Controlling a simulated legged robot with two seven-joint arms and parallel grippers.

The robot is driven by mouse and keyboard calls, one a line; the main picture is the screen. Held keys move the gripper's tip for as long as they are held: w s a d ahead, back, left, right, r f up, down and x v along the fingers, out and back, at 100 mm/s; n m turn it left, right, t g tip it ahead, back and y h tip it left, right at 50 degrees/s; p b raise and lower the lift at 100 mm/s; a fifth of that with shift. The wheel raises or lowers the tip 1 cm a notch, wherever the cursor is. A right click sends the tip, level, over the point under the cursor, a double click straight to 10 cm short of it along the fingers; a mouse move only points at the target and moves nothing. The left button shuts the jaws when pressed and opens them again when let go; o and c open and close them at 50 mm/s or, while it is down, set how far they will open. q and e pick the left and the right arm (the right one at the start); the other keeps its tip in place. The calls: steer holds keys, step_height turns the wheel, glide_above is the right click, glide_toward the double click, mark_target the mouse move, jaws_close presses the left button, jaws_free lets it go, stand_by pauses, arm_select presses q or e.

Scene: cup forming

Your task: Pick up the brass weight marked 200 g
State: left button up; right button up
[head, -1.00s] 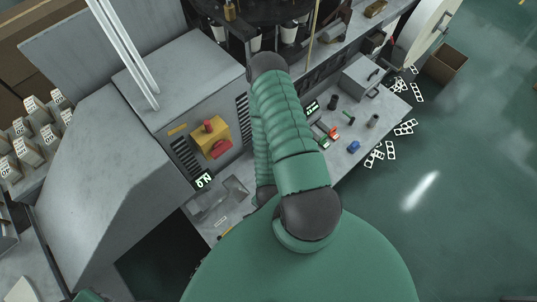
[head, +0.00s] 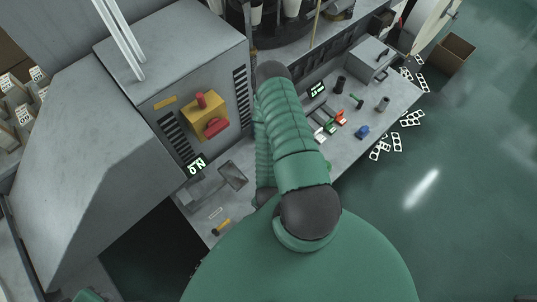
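I cannot make out a brass weight marked 200 g in the head view. The grey workbench (head: 345,152) at the right of centre carries small items: a black cylinder (head: 340,85), a grey cylinder (head: 382,104), a blue item (head: 362,132) and a green-handled tool (head: 356,100). No marking is readable on them. My green-sleeved arm rises through the middle and hides part of the bench and machine. Neither of my grippers shows.
A lower grey ledge (head: 196,212) holds a yellow-and-black item (head: 221,227). An open cardboard box (head: 451,54) stands on the green floor, free at right. White punched strips (head: 385,146) lie there.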

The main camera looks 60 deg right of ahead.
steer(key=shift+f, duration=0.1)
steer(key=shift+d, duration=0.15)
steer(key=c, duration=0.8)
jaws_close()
